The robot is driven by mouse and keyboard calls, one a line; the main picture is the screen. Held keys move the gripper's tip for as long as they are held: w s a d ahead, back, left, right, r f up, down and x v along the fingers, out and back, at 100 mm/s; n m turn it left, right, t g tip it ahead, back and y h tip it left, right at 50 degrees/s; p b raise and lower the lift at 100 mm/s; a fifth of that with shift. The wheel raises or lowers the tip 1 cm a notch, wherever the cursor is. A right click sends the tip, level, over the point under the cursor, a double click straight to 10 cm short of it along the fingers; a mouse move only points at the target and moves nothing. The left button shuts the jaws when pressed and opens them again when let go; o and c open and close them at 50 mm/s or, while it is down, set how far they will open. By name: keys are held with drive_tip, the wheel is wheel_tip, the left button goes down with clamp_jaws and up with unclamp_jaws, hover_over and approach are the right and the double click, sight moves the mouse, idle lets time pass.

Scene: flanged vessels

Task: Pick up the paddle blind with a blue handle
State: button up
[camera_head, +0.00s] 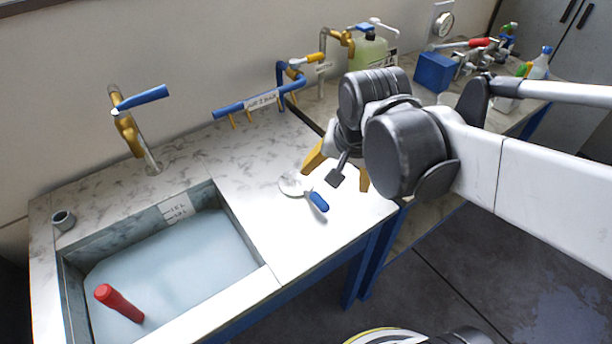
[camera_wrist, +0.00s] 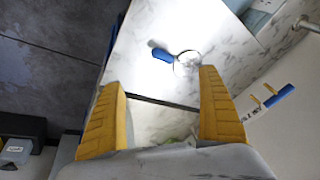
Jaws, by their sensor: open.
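The paddle blind with a blue handle (camera_head: 318,201) lies flat on the marble counter, to the right of the sink. Its pale round disc (camera_head: 294,184) points to the back left and its handle to the front right. It also shows in the wrist view (camera_wrist: 164,55), beyond the fingertips and near the middle. My gripper (camera_head: 338,170) is above the counter, to the right of the blind and apart from it. Its yellow fingers (camera_wrist: 162,100) are spread wide with nothing between them.
A sink (camera_head: 170,270) with pale liquid and a red cylindrical object (camera_head: 118,303) is at the left. A blue rack (camera_head: 260,103) and a blue-handled tap (camera_head: 135,120) stand at the back. Bottles and a blue box (camera_head: 435,72) occupy the far right counter. Bare marble surrounds the blind.

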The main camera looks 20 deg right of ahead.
drive_tip(key=w+f+m+g, duration=0.1)
drive_tip(key=w+f+m, duration=0.1)
drive_tip(key=w+m, duration=0.15)
drive_tip(key=m+g, duration=0.3)
drive_tip(key=m, duration=0.1)
hover_over(319, 199)
drive_tip(key=d, duration=0.1)
wheel_tip(319, 199, down, 6)
drive_tip(key=shift+m, duration=0.35)
drive_tip(key=f, duration=0.2)
drive_tip(key=f+b, duration=0.2)
drive_tip(key=f, duration=0.1)
drive_tip(key=shift+s+d+f, duration=0.15)
drive_tip(key=shift+s+f, duration=0.1)
drive_tip(key=shift+f, duration=0.05)
drive_tip(key=f+b, duration=0.2)
drive_tip(key=f, duration=0.1)
drive_tip(key=a+f+b, duration=0.1)
drive_tip(key=shift+w+a+f, duration=0.1)
drive_tip(key=shift+w+f, duration=0.15)
drive_tip(key=shift+f, duration=0.55)
drive_tip(key=shift+r, duration=0.15)
drive_tip(key=c, duration=1.5)
